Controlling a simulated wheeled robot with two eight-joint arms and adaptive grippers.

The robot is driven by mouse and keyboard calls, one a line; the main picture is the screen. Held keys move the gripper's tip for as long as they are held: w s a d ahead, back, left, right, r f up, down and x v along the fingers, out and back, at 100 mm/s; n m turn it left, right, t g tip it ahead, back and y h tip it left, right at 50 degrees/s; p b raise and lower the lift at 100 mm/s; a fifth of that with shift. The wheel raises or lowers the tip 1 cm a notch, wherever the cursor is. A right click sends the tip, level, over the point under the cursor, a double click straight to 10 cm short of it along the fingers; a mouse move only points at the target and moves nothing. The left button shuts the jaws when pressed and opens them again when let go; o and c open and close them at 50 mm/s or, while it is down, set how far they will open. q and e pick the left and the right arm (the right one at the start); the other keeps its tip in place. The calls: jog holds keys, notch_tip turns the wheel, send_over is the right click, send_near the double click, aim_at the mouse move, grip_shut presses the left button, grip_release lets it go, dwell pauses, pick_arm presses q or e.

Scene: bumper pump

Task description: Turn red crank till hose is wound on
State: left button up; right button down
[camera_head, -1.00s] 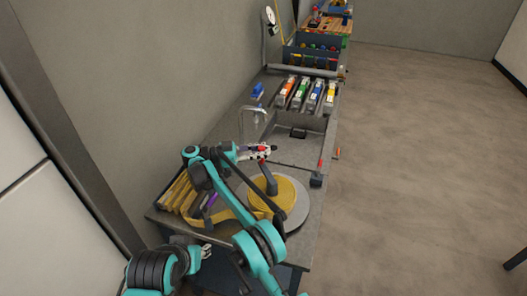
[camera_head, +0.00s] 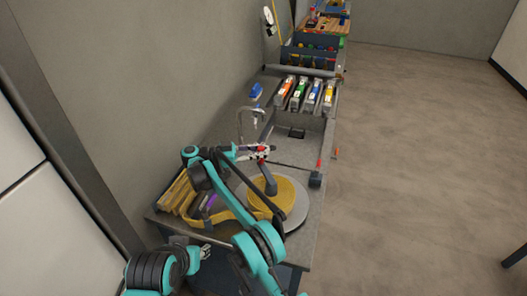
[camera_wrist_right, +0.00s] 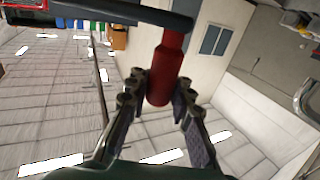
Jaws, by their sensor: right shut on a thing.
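The red crank handle (camera_wrist_right: 165,75) sits between the two fingers of my right gripper (camera_wrist_right: 167,112) in the right wrist view, joined to a dark crank arm (camera_wrist_right: 120,12). In the head view my right gripper (camera_head: 258,150) is shut on the red handle, above the reel. The yellow hose (camera_head: 270,193) lies in a wound disc on a grey round plate (camera_head: 300,212). A flat yellow length of it runs left towards yellow folds (camera_head: 177,192) at the bench's left edge. My left gripper (camera_head: 205,251) is low at the front of the bench, apart from the reel; its jaws are too small to read.
The sink (camera_head: 300,150) with a curved tap (camera_head: 243,120) lies behind the reel. A dark block with a red top (camera_head: 317,175) stands at the bench's right edge. Coloured units (camera_head: 305,93) stand further back.

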jog(key=shift+w+r, duration=0.1)
jog(key=c, duration=1.3)
grip_release()
jog(key=shift+w+a, duration=0.1)
notch_tip(320, 180, up, 10)
jog(key=shift+f, duration=0.1)
